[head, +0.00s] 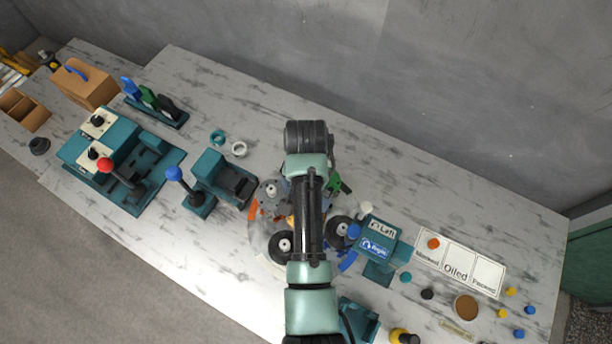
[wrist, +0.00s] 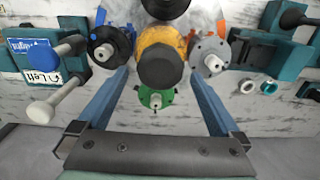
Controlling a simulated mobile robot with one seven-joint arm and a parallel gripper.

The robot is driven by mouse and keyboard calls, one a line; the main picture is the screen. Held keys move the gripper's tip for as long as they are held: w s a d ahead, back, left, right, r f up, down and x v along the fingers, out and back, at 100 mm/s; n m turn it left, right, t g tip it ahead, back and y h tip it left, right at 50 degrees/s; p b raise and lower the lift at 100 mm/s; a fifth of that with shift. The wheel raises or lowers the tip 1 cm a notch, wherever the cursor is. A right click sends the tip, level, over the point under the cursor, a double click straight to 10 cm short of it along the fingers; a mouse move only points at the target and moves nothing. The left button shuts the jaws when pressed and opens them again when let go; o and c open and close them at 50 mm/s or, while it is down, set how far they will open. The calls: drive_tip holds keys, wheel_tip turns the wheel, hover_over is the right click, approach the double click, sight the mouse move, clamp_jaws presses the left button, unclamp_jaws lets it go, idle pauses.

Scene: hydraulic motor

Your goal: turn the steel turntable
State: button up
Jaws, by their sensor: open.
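The steel turntable (head: 263,232) lies on the marble bench, largely hidden in the head view by my arm and the parts on it. In the wrist view an orange hub with a dark round knob (wrist: 160,65) stands at its middle. Around the hub are a black flanged part (wrist: 110,45), a grey flanged part (wrist: 211,56), a green part (wrist: 155,97) and another dark round part at the top edge. My gripper (wrist: 158,80) is open and empty, its two blue-grey fingers spread wide on either side of the green part. I cannot tell whether a finger touches anything.
A teal box with Left and Right labels (head: 379,237) stands right of the turntable. Left of it are a teal press-like fixture (head: 222,178) and a blue-knobbed lever (head: 174,174). A labelled white board (head: 458,263) lies further right.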

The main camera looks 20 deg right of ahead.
drive_tip(key=shift+f, duration=1.6)
clamp_jaws()
